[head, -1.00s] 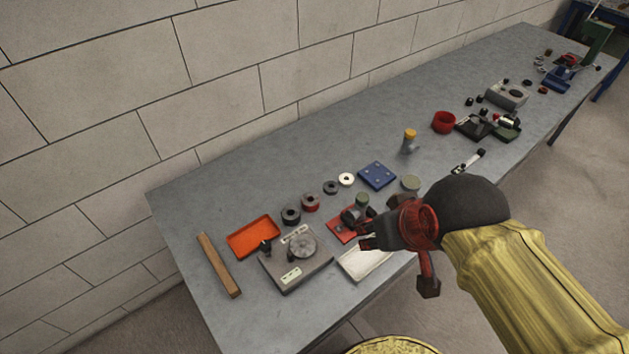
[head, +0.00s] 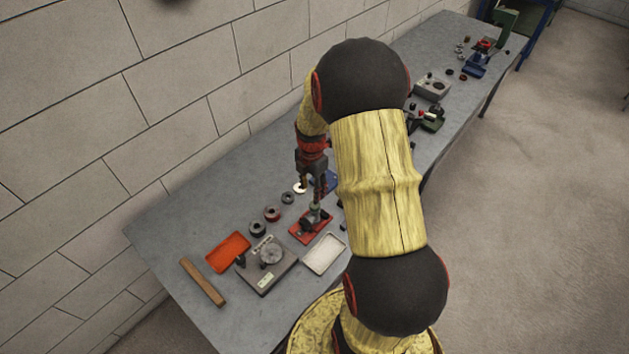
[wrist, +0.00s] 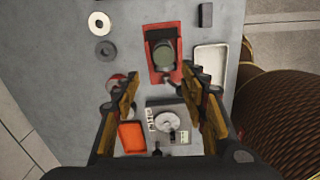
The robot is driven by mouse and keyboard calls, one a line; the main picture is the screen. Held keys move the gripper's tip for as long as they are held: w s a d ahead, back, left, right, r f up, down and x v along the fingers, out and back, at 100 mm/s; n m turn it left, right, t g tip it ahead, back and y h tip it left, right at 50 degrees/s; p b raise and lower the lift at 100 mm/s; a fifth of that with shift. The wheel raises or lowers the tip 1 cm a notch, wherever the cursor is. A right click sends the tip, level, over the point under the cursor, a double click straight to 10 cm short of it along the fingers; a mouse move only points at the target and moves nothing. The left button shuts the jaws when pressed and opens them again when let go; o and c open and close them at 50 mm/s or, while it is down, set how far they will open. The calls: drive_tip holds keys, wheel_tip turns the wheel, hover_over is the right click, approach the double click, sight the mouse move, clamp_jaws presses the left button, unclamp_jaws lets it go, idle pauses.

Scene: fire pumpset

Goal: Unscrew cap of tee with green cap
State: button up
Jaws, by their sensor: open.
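The tee with the green cap (wrist: 163,54) stands upright in a dark holder on a red base plate (wrist: 153,29). In the head view the red plate (head: 298,233) sits near the table's front edge, with the tee partly hidden by my gripper. My gripper (head: 314,194) points down just above the tee. In the wrist view its two fingers (wrist: 160,76) are apart and empty. The round green cap shows just beyond the fingertips, roughly centred between them. I cannot tell the exact height gap to the cap.
A white tray (head: 324,254) lies right of the red plate. A grey device with a round disc (head: 270,252), an orange tray (head: 228,252) and a wooden bar (head: 202,282) lie nearer. Several rings line the wall side, including a white one (wrist: 99,24). My arm hides the table's middle.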

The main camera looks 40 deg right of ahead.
drive_tip(key=shift+s+d+f+n, duration=0.3)
drive_tip(key=shift+d+f, duration=0.15)
drive_tip(key=shift+f, duration=0.2)
drive_tip(key=shift+f+b, duration=2.25)
drive_tip(key=shift+f, duration=1.25)
drive_tip(key=shift+c, duration=0.2)
drive_tip(key=m, duration=0.5)
drive_tip(key=shift+m, duration=0.4)
drive_tip(key=m+p, duration=0.1)
drive_tip(key=m, duration=1)
drive_tip(key=shift+m, duration=0.4)
drive_tip(key=m, duration=0.5)
drive_tip(key=c, duration=0.3)
